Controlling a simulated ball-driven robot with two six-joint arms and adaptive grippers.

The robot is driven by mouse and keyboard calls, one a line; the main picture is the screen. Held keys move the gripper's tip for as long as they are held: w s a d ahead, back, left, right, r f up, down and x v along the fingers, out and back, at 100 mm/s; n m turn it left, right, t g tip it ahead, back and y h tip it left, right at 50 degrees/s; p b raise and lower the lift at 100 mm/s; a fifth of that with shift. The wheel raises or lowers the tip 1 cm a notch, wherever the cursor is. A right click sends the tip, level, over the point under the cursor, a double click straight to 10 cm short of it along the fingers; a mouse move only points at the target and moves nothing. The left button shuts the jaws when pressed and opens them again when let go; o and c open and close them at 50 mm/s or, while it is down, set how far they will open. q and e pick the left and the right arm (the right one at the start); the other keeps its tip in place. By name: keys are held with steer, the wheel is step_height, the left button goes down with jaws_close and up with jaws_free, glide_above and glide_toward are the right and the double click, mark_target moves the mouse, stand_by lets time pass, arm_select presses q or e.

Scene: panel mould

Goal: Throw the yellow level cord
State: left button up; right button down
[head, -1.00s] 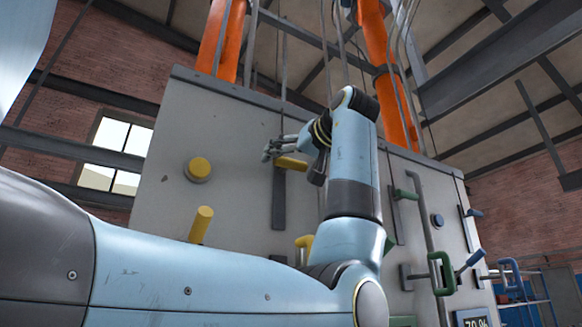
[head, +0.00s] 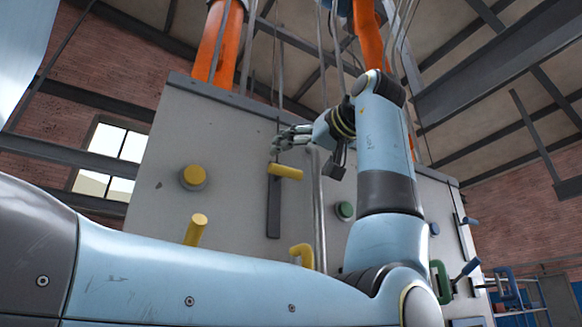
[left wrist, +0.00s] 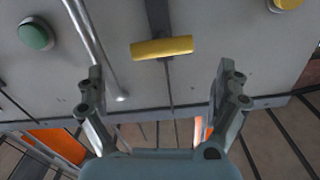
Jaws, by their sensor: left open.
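The yellow bar handle (head: 285,171) sits across the top of a dark vertical strip (head: 273,210) on the grey panel. A thin line runs upward from the handle's area; I cannot tell whether it is joined to it. My left gripper (head: 283,143) is open just above the handle in the head view. In the left wrist view the gripper (left wrist: 160,80) has its fingers spread wide and empty. The yellow handle (left wrist: 161,48) lies ahead, between the finger lines and apart from them. My right gripper is not in view.
The grey panel (head: 235,130) also bears a round yellow knob (head: 193,177), a yellow peg (head: 196,229), a yellow hooked handle (head: 302,253) and a green button (head: 345,210). A metal pipe (head: 319,215) runs upright right of the handle. Orange columns rise behind the panel.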

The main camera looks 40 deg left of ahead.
arm_select(q)
steer(key=v, duration=0.5)
steer(key=shift+d, duration=0.3)
stand_by(0.5)
